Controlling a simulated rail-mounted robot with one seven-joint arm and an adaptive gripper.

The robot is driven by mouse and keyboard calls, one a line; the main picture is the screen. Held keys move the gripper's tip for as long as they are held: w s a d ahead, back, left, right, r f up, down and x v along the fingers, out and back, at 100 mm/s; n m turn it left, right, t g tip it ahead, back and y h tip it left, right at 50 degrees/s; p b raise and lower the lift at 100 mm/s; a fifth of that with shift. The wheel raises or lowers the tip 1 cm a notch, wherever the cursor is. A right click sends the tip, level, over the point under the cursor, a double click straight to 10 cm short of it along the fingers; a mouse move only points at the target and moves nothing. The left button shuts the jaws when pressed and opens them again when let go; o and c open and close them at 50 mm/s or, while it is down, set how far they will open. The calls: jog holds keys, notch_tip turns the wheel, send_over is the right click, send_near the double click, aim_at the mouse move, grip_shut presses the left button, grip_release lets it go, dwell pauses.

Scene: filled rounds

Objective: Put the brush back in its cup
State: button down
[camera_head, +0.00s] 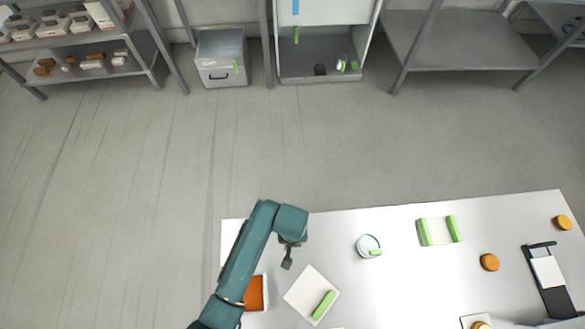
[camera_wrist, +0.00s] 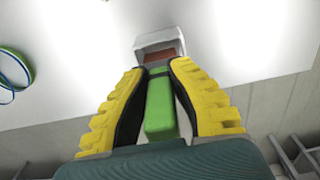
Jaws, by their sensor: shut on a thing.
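My gripper (camera_wrist: 155,95) is shut on the green handle of the brush (camera_wrist: 160,105). The handle is mostly hidden in the head view.
A white pad with a green bar (camera_head: 302,290) and an orange tray (camera_head: 257,293) lie nearer. Right of the cup are a pale block with green sides (camera_head: 438,231), an orange round (camera_head: 490,262) and a black stand (camera_head: 552,285). The table between gripper and cup is clear.

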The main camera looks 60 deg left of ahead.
jog(key=shift+f, duration=1.05)
jog(key=shift+f, duration=0.15)
jog(key=c, duration=1.1)
grip_release()
notch_tip(320, 180, up, 12)
jog(key=p, duration=0.3)
